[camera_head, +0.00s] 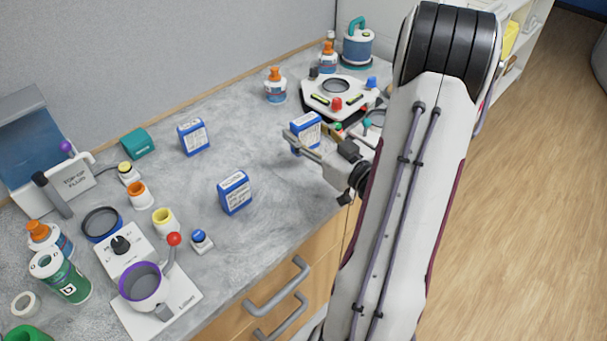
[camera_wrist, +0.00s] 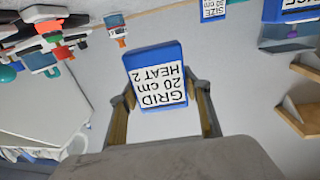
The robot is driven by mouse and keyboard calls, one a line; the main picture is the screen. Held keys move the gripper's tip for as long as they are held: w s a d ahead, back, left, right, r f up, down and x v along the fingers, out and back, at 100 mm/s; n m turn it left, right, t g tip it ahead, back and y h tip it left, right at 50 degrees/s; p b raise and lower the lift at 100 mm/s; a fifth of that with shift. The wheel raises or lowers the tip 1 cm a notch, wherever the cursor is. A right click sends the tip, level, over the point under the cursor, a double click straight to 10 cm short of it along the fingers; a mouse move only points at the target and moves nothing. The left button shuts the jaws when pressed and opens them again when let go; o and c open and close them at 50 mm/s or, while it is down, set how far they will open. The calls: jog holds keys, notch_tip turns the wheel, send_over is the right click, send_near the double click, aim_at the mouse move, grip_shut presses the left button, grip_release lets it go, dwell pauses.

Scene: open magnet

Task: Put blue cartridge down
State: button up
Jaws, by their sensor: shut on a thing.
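A blue cartridge (camera_head: 306,128) with a white label is between the fingers of my gripper (camera_head: 304,144), over the right part of the grey counter (camera_head: 280,200). In the wrist view the cartridge (camera_wrist: 156,72) reads "GRID 20 cm HEAT 2", upside down. My gripper (camera_wrist: 162,98) is shut on it, a finger at each side. I cannot tell whether its lower edge touches the counter. Two similar blue cartridges stand on the counter, one near the back (camera_head: 194,137) and one nearer the front edge (camera_head: 235,193).
A white device with coloured knobs (camera_head: 337,97) stands just behind my gripper. An orange-capped bottle (camera_head: 275,85) is at the back. A teal box (camera_head: 137,143) and several bottles and devices fill the left. Bare counter lies left of my gripper, between the cartridges.

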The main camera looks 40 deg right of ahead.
jog(key=shift+a+r, duration=0.35)
jog(key=shift+r, duration=0.35)
jog(key=shift+f, duration=0.15)
jog(key=shift+f, duration=2.75)
jog(key=shift+f, duration=0.1)
jog(key=shift+f, duration=1.8)
jog(key=shift+f, duration=0.2)
jog(key=o, duration=1.1)
jog(key=shift+s, duration=0.15)
